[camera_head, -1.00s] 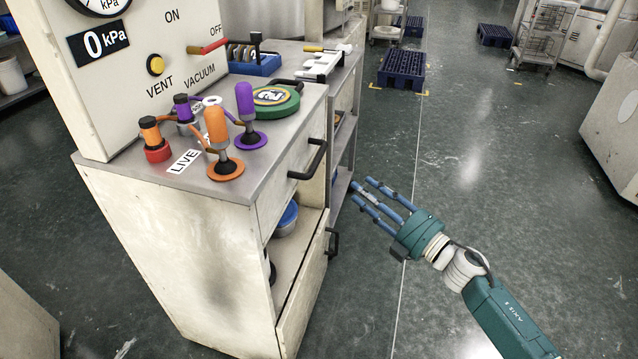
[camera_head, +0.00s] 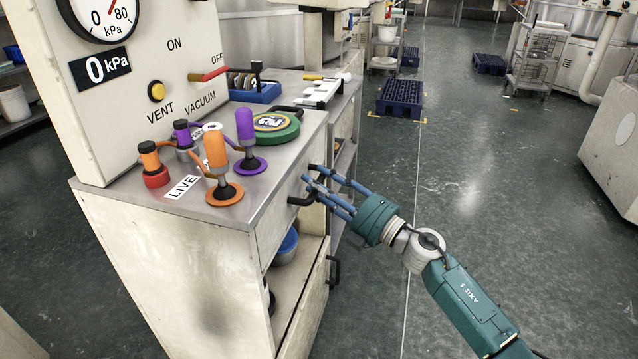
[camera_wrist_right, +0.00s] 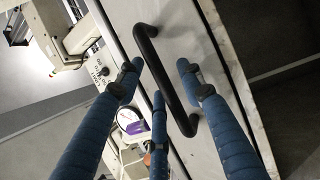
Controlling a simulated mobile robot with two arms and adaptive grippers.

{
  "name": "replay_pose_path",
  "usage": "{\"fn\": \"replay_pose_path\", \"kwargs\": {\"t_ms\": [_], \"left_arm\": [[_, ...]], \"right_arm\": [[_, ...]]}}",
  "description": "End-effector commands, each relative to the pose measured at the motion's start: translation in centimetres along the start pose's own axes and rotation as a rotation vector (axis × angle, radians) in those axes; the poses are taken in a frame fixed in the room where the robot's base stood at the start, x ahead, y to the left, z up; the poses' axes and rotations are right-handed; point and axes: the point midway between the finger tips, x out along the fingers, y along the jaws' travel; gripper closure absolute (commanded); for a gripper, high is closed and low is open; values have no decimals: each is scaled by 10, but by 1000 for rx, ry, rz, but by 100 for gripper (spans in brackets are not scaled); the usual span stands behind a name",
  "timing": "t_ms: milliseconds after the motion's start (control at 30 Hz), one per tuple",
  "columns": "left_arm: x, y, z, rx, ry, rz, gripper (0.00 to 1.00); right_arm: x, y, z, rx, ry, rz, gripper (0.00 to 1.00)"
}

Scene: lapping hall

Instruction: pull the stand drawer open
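The stand drawer (camera_head: 274,218) is the off-white top front of the stand, below its steel top, and looks closed. Its black bar handle (camera_head: 299,201) is partly hidden by my fingers. In the right wrist view the handle (camera_wrist_right: 168,78) crosses between my fingers, with two on its left side and one on its right. My right gripper (camera_head: 318,184) is open at the handle, its blue fingers spread around it in the right wrist view (camera_wrist_right: 160,76). I cannot tell whether any finger touches it. My left gripper is not in view.
Orange and purple levers (camera_head: 217,150) and a green disc (camera_head: 274,127) sit on the stand top. A lower panel with a black handle (camera_head: 334,271) is below the drawer, beside an open shelf holding a blue-topped bowl (camera_head: 287,247). The floor (camera_head: 470,240) to the right is clear.

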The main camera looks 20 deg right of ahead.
Motion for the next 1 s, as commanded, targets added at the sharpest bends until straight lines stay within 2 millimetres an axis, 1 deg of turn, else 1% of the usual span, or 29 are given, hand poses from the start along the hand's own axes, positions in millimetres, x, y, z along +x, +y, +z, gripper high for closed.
{"fn": "replay_pose_path", "kwargs": {"t_ms": [267,300,367,400,433,467,767,867,1000], "left_arm": [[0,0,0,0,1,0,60],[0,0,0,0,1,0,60],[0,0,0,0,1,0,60],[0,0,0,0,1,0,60],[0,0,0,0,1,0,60],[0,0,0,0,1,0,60],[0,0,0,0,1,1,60],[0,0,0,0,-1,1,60],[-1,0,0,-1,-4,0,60]], "right_arm": [[2,0,0,0,0,0,62],[1,0,0,1,0,0,70],[1,0,0,1,-1,0,82],[1,0,0,0,-1,0,90],[1,0,0,1,-1,0,96],[1,0,0,1,0,0,100],[-2,-1,1,1,0,-2,100],[-9,-1,4,1,0,-4,100],[-28,2,11,0,-1,-5,100]]}}
